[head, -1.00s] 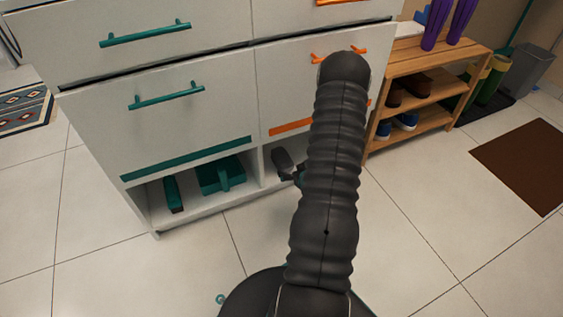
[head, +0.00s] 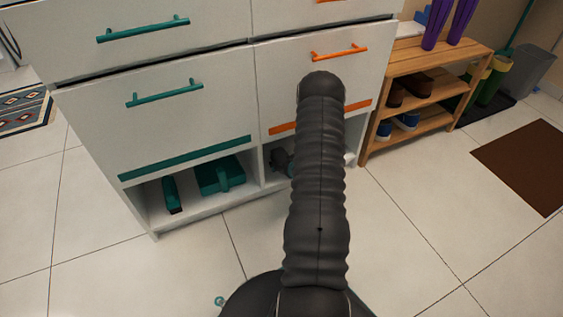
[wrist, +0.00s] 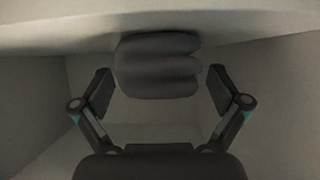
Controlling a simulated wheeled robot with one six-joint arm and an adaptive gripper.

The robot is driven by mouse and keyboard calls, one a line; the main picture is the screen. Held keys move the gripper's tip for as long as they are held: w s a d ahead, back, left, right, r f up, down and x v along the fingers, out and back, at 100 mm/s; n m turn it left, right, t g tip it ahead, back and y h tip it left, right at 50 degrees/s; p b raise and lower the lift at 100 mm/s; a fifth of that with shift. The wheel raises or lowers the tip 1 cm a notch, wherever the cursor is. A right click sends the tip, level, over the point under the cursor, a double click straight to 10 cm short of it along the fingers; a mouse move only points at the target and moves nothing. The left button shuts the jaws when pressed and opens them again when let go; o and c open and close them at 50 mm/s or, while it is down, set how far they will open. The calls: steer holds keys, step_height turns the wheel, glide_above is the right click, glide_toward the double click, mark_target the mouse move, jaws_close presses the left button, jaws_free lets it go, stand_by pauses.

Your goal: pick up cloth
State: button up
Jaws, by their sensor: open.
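A dark grey folded cloth (wrist: 158,65) shows in the wrist view, lying in a pale compartment straight ahead. My gripper (wrist: 160,84) is open, with one finger to the left of the cloth and one to the right. Gaps show between the cloth and both fingers, and nothing is held. In the head view my arm covers most of the lower right compartment, so I cannot make out the cloth there.
The white cabinet (head: 195,125) has teal and orange handles. Its lower left compartment holds a teal dustpan (head: 220,175) and a teal brush (head: 171,194). A wooden shoe rack (head: 420,115) stands to the right. The tiled floor in front is clear.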

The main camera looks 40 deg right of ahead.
steer(key=shift+x, duration=1.2)
steer(key=c, duration=1.2)
